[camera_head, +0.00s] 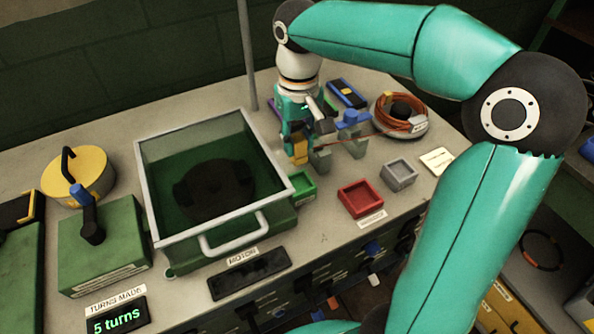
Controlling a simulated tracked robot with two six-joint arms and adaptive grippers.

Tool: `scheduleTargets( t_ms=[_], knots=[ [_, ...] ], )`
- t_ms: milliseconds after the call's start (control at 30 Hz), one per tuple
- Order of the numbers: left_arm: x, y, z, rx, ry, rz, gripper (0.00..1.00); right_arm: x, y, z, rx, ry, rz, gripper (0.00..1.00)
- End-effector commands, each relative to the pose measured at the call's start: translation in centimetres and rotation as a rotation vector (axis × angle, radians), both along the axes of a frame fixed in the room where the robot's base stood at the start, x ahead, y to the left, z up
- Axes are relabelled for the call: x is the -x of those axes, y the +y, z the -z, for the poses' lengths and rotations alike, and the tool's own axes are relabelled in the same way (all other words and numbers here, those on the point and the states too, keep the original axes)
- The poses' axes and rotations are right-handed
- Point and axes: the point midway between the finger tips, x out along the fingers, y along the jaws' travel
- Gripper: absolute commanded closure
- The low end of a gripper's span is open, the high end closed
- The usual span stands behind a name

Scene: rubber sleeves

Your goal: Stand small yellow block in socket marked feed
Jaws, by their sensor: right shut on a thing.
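My right gripper (297,142) comes down from the top centre, pointing at the bench just right of the glass-lidded box. It is shut on a small yellow block (300,158), which shows at its fingertips. The fingers hide part of the block, and I cannot tell whether it touches the surface below. Three small square sockets are near it: a green one (303,187) close below, a red one (360,199) and a grey one (400,174) to the right. Their labels are too small to read, so I cannot tell which says feed. My left gripper is not in view.
The box's pale lid frame (203,242) stands left of the sockets. Grey brackets with a blue part (352,119) stand right of the gripper. A coil of orange cable (398,118) lies behind the grey socket. A green lever box (104,246) is at left.

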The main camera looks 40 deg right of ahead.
Motion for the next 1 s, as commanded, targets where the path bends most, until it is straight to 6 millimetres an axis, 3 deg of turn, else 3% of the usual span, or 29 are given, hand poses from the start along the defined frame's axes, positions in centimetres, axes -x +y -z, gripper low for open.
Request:
scheduleTargets(
  t_ms=[133, 367, 600, 1000],
  knots=[
    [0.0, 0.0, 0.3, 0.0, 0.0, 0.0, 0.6, 0.1, 0.0, 3.1, 0.0, 0.004, 0.001, 1.0],
    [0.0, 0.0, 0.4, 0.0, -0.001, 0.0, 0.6, 0.0, 0.0, 4.8, 0.001, 0.0, 0.001, 1.0],
    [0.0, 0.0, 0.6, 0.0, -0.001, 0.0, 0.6, 0.1, 0.0, 8.0, 0.0, 0.002, 0.001, 1.0],
    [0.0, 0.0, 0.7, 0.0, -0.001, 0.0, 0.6, 0.0, 0.0, 8.9, 0.0, -0.001, 0.002, 1.0]
  ],
)
